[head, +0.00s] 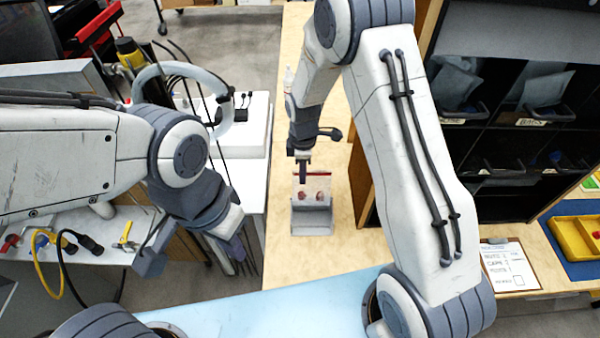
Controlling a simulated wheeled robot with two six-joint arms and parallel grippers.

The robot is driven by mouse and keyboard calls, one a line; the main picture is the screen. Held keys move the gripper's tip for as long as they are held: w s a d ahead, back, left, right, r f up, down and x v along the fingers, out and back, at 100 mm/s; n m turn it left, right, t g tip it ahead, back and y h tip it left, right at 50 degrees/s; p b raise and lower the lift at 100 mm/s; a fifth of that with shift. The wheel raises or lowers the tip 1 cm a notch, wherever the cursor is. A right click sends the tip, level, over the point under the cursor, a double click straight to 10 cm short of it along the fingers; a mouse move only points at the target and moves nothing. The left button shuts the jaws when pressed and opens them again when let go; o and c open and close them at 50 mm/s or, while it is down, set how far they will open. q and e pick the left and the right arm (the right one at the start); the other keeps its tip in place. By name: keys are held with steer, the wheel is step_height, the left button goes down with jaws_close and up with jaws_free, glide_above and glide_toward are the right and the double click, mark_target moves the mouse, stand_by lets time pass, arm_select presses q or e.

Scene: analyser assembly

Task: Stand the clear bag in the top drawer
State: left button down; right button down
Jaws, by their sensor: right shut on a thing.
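A small clear bag (316,187) with a red top edge and dark red contents stands upright at a grey open holder (312,222) on the wooden bench. My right gripper (303,178) points down and is shut on the bag's top edge. Whether the bag's bottom rests in the holder cannot be told. My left gripper (192,243) is empty, its fingers apart, over the gap beside the white side table. I cannot make out for certain which part is the top drawer.
A black shelf unit (505,135) at the right holds bins with clear bags and labels. A clipboard (510,267) and a yellow tray (575,238) lie at the lower right. Tools and cables crowd the left table (85,222). The wooden bench (290,262) is clear before the holder.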

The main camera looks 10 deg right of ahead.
steer(key=shift+r, duration=0.5)
steer(key=s+a+r+p, duration=0.1)
steer(key=s, duration=0.7)
steer(key=s+a+r+p, duration=0.1)
steer(key=s+a+r, duration=0.1)
steer(key=s, duration=0.6)
steer(key=shift+s+a, duration=0.2)
steer(key=shift+s, duration=0.15)
stand_by(0.5)
stand_by(0.5)
